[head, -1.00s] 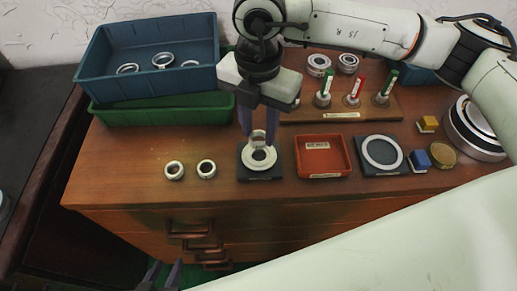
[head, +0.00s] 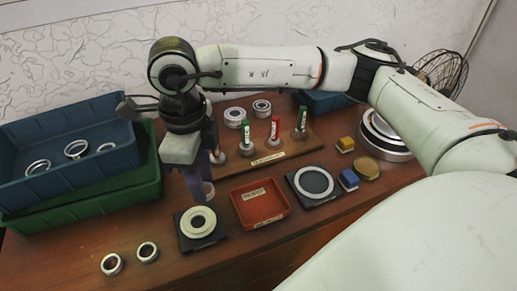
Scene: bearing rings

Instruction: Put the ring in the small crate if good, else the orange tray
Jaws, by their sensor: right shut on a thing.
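My right gripper (head: 204,196) points down just above a dark square block with a cream ring-shaped disc (head: 186,226) on it. It is shut on a ring (head: 209,188), which shows only in part between the fingers. I cannot tell whether the ring touches the disc, or whether it is good. The orange tray (head: 273,214), with a label on its back wall, lies just right of the block and looks empty. A blue crate (head: 60,185) with several rings inside stands at the left, over a green crate (head: 150,170). Another blue box (head: 318,102) is partly hidden behind my right arm.
Two loose rings (head: 111,264) lie at front left. A dark plate with a pale ring (head: 315,183) lies right of the tray. Behind stand a board (head: 282,153) with green and red-topped plugs and two rings (head: 235,116). Yellow and blue blocks (head: 349,180) are at right.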

